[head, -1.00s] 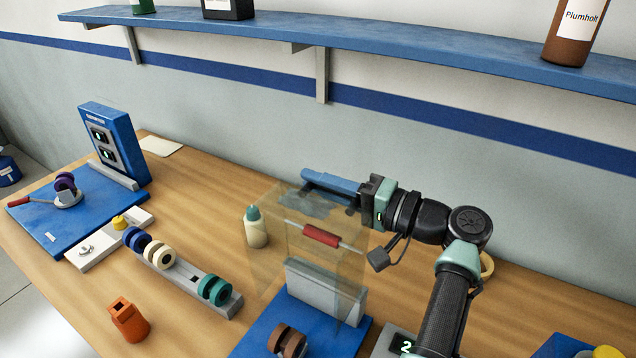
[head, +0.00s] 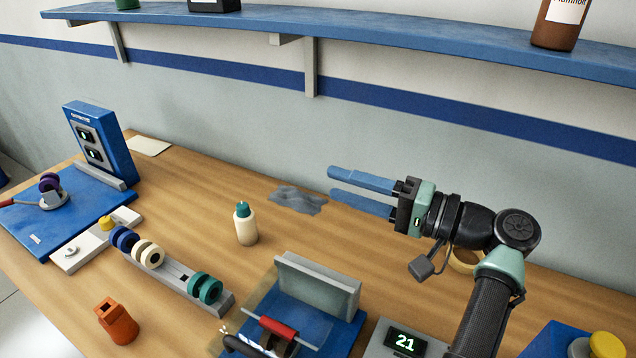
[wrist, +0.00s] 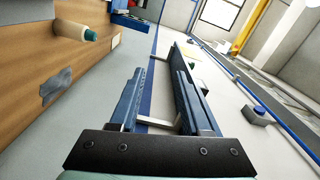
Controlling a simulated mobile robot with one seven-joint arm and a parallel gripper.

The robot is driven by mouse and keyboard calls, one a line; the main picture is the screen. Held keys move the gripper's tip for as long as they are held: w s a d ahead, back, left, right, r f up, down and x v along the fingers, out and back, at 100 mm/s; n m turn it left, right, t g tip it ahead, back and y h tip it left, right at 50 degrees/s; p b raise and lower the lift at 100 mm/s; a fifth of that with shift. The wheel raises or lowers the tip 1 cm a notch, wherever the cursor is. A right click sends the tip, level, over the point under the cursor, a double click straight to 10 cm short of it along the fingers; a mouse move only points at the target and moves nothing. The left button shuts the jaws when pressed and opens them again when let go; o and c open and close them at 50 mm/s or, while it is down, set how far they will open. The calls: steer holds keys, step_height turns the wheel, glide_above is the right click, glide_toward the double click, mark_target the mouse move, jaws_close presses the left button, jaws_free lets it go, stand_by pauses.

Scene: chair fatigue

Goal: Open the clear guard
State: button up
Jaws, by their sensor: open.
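The clear guard (head: 252,306) is a see-through cover at the blue fixture (head: 345,326) on the bench, low in the head view. It lies low in front of the grey upright block (head: 318,285), and its red handle (head: 278,327) is near the bottom edge. A brown ring and a dark curved part show around the handle; the picture's edge cuts off the front. My gripper (head: 331,181) is open and empty, above and behind the guard and apart from it, its blue fingers pointing left. The open fingers also show in the wrist view (wrist: 160,82).
A green-capped bottle (head: 245,224) stands left of the guard, near a grey patch (head: 297,199). A rail with rings (head: 180,274) and an orange holder (head: 118,320) lie further left. A display reading 21 (head: 405,342) is on the right. A shelf (head: 330,33) runs overhead.

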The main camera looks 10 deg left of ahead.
steer(key=b+v, duration=0.1)
steer(key=v, duration=0.5)
steer(key=shift+d, duration=0.25)
